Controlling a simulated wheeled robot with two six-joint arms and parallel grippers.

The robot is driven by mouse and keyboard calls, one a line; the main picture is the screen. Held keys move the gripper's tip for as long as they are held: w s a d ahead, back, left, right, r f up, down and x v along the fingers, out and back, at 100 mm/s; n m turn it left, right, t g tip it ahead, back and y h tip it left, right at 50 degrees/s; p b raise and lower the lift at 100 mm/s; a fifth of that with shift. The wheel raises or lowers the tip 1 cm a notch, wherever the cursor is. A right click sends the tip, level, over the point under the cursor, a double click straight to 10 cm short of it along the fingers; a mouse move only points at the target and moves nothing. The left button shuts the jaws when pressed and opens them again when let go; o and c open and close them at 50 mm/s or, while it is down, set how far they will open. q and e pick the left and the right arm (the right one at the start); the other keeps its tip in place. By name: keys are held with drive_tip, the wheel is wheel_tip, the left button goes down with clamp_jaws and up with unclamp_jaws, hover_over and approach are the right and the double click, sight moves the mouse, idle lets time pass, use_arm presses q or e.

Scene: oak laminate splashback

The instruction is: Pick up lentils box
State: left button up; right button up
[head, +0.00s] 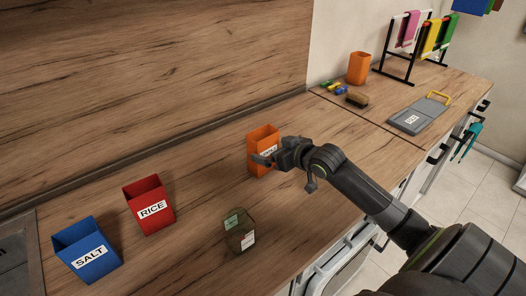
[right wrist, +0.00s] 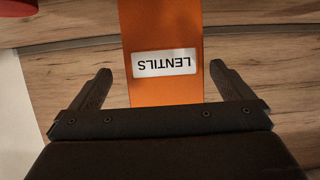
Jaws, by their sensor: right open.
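The orange lentils box (head: 258,164) stands on the wooden counter in the middle of the head view. In the right wrist view the lentils box (right wrist: 160,95) fills the middle, its white LENTILS label upside down. My right gripper (head: 268,160) is at the front of the box in the head view. In the right wrist view my right gripper (right wrist: 160,72) is open, with one finger on each side of the box and a gap on both sides. The arm hides part of the label in the head view. My left gripper is in neither view.
A red RICE box (head: 150,204) and a blue SALT box (head: 86,250) stand to the left. A small brownish-green container (head: 240,234) is in front of the lentils box. Farther right are an orange bin (head: 358,68), a brush (head: 357,99), a grey board (head: 418,116) and a cloth rack.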

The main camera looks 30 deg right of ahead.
sight(269, 148)
drive_tip(key=shift+a+p+x, duration=0.15)
drive_tip(key=shift+p+x, duration=0.05)
drive_tip(key=shift+x, duration=1)
drive_tip(key=shift+a+p+x, duration=0.15)
drive_tip(key=shift+x, duration=1)
drive_tip(key=shift+s, duration=0.1)
drive_tip(key=c, duration=1.2)
drive_tip(key=shift+r, duration=0.1)
